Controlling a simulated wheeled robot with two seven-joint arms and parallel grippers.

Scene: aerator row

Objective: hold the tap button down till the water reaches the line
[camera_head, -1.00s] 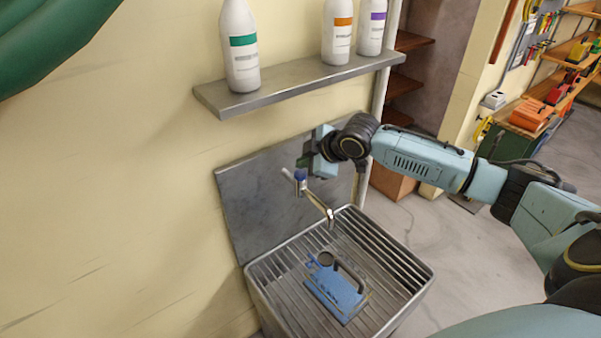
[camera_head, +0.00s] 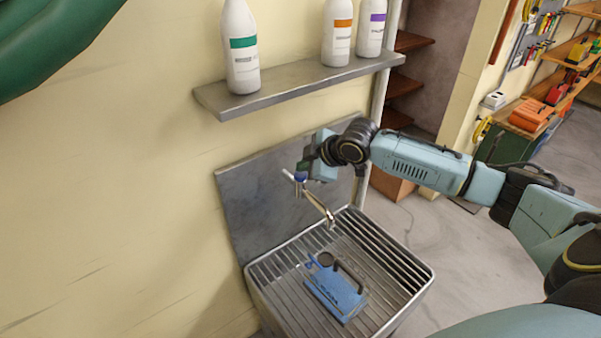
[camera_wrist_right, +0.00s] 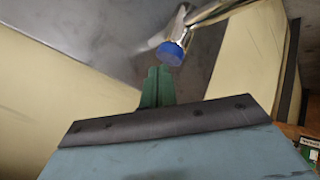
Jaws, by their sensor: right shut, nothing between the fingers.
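The tap (camera_head: 318,203) comes out of the grey metal back panel above the basin. Its blue button (camera_head: 300,177) is on top; it also shows in the right wrist view (camera_wrist_right: 171,53). My right gripper (camera_head: 303,165) is shut and empty, its green fingertips just above the button. In the right wrist view the fingertips (camera_wrist_right: 158,72) are close by the button; I cannot tell whether they touch it. A blue container (camera_head: 336,290) with a dark handle and round dark cap stands on the basin's grate below the tap. No water stream, water level or line can be made out.
The ribbed metal basin (camera_head: 405,262) is below the tap. A metal shelf (camera_head: 285,88) above holds white bottles with green (camera_head: 240,48), orange (camera_head: 337,32) and purple (camera_head: 371,28) labels. A grey pipe (camera_head: 383,95) runs down the wall at its right.

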